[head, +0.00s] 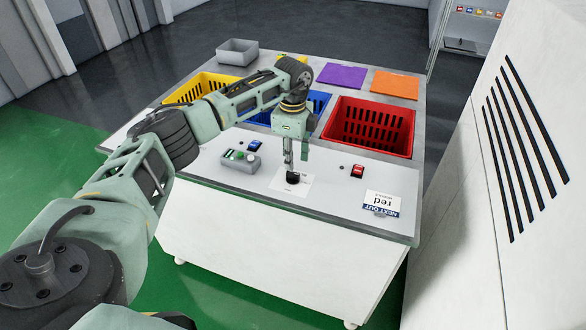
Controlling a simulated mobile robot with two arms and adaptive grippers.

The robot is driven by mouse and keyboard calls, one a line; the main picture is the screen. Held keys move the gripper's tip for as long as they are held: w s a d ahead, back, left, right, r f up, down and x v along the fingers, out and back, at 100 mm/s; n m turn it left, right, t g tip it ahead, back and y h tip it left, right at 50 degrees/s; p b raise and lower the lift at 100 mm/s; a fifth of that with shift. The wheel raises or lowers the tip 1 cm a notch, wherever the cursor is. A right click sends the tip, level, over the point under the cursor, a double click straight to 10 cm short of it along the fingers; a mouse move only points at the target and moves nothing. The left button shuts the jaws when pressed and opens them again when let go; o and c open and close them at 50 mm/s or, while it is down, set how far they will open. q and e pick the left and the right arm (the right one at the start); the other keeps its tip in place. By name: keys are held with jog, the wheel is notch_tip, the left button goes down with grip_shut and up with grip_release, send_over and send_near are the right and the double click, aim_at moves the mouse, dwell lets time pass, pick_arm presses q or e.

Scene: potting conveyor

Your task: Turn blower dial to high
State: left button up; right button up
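The blower dial (292,178) is a small dark knob on a white label plate (290,188) at the front of the workstation top. My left gripper (290,172) reaches in from the left and points straight down, its fingertips right at the dial. The fingers partly cover the dial. Whether they grip it or only touch it is too small to tell. The dial's pointer and the markings on the plate cannot be read. My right gripper is not in view.
A grey box with a green button (239,157), a blue rocker switch (255,145) and a red switch (357,171) sit nearby. A "NEXT OUT red" card (381,203) lies at right. Yellow, blue and red crates (368,125) stand behind. A vented white cabinet (470,180) rises at right.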

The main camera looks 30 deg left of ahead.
aim_at(293, 173)
pick_arm(q)
jog(key=shift+d+f+p, duration=0.1)
jog(key=shift+f+p, duration=0.3)
jog(key=shift+f, duration=2.35)
grip_shut()
